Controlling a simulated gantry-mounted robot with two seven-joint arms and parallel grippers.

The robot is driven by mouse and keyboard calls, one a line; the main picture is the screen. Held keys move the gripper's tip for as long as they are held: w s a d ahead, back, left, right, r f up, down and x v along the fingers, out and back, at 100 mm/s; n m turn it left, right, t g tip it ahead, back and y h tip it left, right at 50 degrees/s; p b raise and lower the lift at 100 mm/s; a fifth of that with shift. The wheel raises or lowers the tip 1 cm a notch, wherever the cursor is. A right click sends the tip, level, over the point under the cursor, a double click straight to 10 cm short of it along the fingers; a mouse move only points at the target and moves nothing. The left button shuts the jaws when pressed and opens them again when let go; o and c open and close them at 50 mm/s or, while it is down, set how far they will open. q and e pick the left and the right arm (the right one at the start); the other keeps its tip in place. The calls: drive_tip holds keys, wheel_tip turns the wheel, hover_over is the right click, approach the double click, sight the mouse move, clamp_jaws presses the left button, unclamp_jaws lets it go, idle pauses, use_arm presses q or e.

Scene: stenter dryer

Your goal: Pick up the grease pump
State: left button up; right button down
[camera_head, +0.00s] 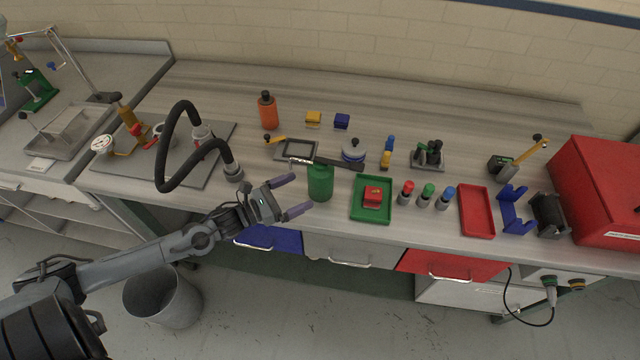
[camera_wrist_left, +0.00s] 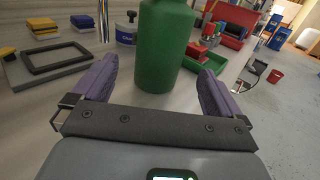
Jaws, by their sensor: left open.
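The grease pump looks to be the green cylinder (camera_head: 320,183) with a dark lever across its top, upright near the bench's front edge. In the left wrist view the green body (camera_wrist_left: 163,50) stands just ahead, centred between the purple fingers; its top is cut off by the frame. My left gripper (camera_head: 291,195) is open, its fingers pointing at the green body from the left, with a small gap and nothing held. In the left wrist view my left gripper (camera_wrist_left: 158,88) has a finger on each side. My right gripper does not show.
Right of the pump are a green tray (camera_head: 358,211) holding a red block, several coloured bottles and a red tray (camera_head: 477,227). A black hose (camera_head: 162,150) arches left. A bin (camera_head: 162,300) stands on the floor.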

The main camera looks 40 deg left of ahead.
sight(326, 178)
use_arm(q)
drive_tip(key=shift+b+x, duration=0.35)
drive_tip(key=shift+x, duration=4.6)
drive_tip(key=c, duration=1.4)
drive_tip(key=shift+r, duration=0.1)
drive_tip(key=shift+c, duration=0.2)
drive_tip(key=shift+r, duration=0.1)
